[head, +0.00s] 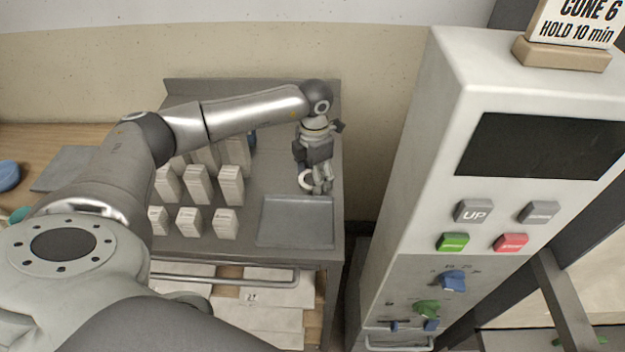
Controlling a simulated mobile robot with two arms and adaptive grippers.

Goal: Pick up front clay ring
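A white clay ring (302,181) shows behind the tray on the grey metal cart. Its right part is hidden by the fingers of my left gripper (320,190). The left gripper points down, with its fingertips low over the cart, at the right side of the ring and just behind the tray's rear edge. I cannot tell whether the fingers are closed on the ring, or whether the ring touches the surface. Only one ring shows; any other is hidden behind the gripper and arm. My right gripper is out of view.
Several white boxes (198,184) stand in rows to the left. A shallow grey tray (260,222) lies at the cart's front right. A kiln-like cabinet (412,150) with buttons stands right of the cart. A wall (250,55) runs behind.

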